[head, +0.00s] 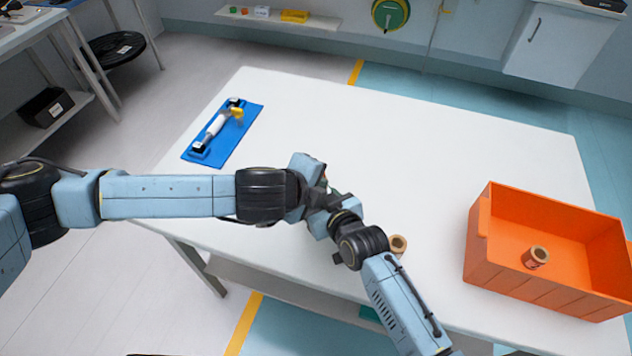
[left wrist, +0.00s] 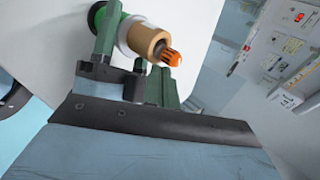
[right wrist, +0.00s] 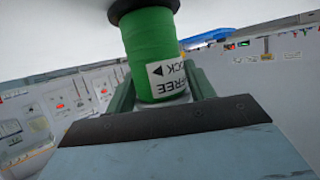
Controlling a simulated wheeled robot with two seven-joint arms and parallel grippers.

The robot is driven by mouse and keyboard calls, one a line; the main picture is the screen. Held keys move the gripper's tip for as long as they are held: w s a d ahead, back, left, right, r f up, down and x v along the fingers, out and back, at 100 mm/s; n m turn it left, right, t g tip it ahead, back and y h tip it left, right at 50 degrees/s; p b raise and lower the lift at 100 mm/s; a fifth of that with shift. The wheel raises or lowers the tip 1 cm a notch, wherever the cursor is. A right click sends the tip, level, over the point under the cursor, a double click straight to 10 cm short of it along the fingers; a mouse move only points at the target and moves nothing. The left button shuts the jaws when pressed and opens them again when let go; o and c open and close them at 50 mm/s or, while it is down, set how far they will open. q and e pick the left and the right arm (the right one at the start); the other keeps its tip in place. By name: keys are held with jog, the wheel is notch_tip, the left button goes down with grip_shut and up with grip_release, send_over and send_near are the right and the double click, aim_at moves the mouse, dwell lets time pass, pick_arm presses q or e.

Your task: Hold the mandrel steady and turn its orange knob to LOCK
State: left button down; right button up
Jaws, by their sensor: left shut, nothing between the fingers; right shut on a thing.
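The mandrel (right wrist: 152,55) fills the middle of the right wrist view, with a green body, black flange and white label reading FREE and LOCK with a small arrow. My right gripper (right wrist: 160,92) is shut on its green body. In the left wrist view the orange knob (left wrist: 171,58) sticks out of a brown core end (left wrist: 147,42). My left gripper (left wrist: 162,80) is shut and empty, its fingertips just below the knob; contact is unclear. In the head view my left gripper (head: 318,188) and arms mostly hide the mandrel. The knob's setting cannot be read.
An orange bin (head: 520,285) at the table's right holds a brown core (head: 536,257). Another core (head: 398,244) stands by my right arm. A blue mat (head: 240,135) with a white, yellow-handled tool (head: 215,127) lies at the left. The table's (head: 430,125) back middle is clear.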

pick_arm(q)
jog(key=shift+w, duration=0.1)
dwell(0.6)
jog(key=shift+w+a, duration=0.45)
jog(key=shift+w, duration=0.4)
pick_arm(e)
jog(key=shift+s+f, duration=0.1)
pick_arm(q)
jog(key=shift+s, duration=0.15)
